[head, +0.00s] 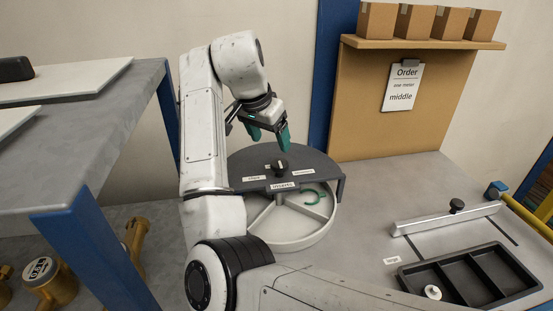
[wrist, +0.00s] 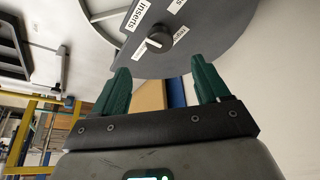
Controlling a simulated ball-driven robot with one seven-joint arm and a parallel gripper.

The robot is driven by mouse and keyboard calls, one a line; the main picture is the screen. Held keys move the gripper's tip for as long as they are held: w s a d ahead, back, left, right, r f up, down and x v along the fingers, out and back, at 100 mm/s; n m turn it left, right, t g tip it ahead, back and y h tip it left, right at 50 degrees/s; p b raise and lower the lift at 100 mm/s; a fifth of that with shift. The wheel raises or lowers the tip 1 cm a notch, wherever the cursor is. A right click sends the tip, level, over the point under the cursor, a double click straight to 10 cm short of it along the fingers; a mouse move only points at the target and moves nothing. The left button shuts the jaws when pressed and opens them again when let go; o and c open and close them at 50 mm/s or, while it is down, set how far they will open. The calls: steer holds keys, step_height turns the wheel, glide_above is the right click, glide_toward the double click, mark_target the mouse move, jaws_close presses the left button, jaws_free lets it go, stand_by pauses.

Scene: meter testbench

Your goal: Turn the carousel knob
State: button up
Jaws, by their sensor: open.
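The carousel is a round white tray (head: 290,237) with divided compartments under a dark grey cover (head: 245,160). The black carousel knob (head: 279,166) stands on the cover among white labels. In the wrist view the knob (wrist: 158,39) shows a short white mark, and one label reads "inserts" (wrist: 134,14). My gripper (head: 268,142) is open and empty, with green fingers pointing down just above and behind the knob. In the wrist view the knob appears beyond the fingertips (wrist: 158,68), apart from them.
A black divided tray (head: 470,283) holding a small white part (head: 432,292) sits at right, near a metal bar (head: 445,218) with a black knob. An order sheet (head: 403,87) reads "one meter middle". Boxes (head: 415,22) line the shelf behind. Brass meters (head: 50,280) are at lower left.

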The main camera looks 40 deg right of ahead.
mark_target(279, 163)
steer(key=x, duration=0.9)
steer(key=shift+d+f+p, duration=0.1)
steer(key=shift+f+p, duration=0.2)
steer(key=shift+p, duration=0.05)
steer(key=shift+c, duration=0.3)
steer(key=c, duration=1)
steer(key=shift+o, duration=0.2)
